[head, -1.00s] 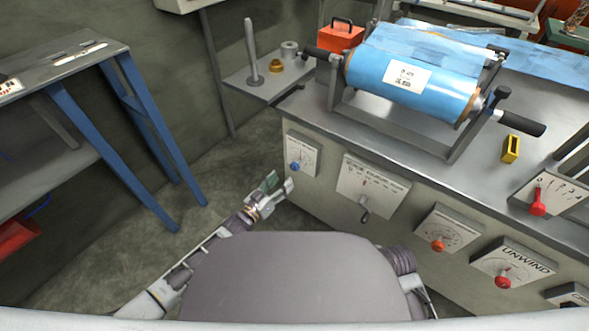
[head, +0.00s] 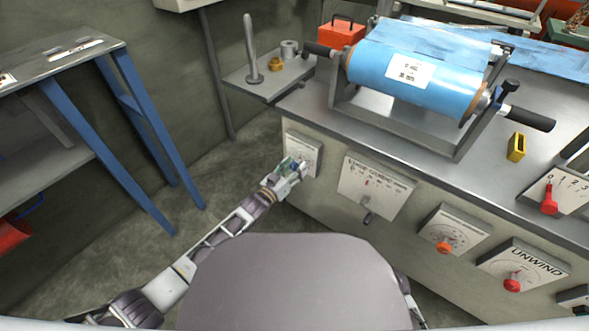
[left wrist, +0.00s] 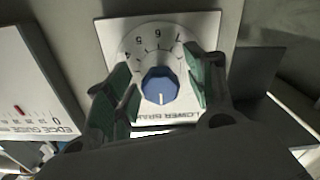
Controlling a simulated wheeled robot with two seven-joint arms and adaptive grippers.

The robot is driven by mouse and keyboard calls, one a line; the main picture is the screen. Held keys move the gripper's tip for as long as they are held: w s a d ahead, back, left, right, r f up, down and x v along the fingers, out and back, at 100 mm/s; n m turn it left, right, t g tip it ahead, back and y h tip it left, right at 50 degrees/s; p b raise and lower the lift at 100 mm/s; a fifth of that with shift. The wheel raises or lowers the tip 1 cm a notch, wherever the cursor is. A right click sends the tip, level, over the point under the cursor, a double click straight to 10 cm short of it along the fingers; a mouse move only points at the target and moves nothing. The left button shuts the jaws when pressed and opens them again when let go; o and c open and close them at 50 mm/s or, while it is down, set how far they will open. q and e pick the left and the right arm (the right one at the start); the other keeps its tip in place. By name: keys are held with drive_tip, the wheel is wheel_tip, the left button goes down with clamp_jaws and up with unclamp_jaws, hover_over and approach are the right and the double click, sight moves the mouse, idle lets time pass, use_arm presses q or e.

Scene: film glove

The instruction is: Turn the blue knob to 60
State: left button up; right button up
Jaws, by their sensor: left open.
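The blue knob (left wrist: 160,84) sits on a white dial plate (left wrist: 188,30) on the front of the machine. In the left wrist view the dial is upside down, with 5, 6 and 7 readable above the knob. The knob's white pointer line faces down in that view, toward the partly covered "LOWER BRA…" label. My left gripper (head: 291,168) is open, its green-padded fingers on either side of the knob, with a gap showing at the left finger. In the head view the gripper covers the knob, and the dial plate (head: 304,148) shows behind it.
The edge guide plate (head: 375,187) with its lever is right of the dial. Further right are an orange knob (head: 443,247) and a red unwind knob (head: 512,285). A blue film roll (head: 415,85) stands on the bench. A blue-legged table (head: 140,140) stands left.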

use_arm(q)
drive_tip(key=shift+d, duration=0.1)
use_arm(e)
drive_tip(key=shift+w+r, duration=0.1)
drive_tip(key=shift+w, duration=0.1)
use_arm(q)
drive_tip(key=c, duration=1)
use_arm(e)
drive_tip(key=shift+r, duration=0.1)
use_arm(q)
drive_tip(key=shift+m, duration=0.3)
use_arm(e)
drive_tip(key=shift+r, duration=0.15)
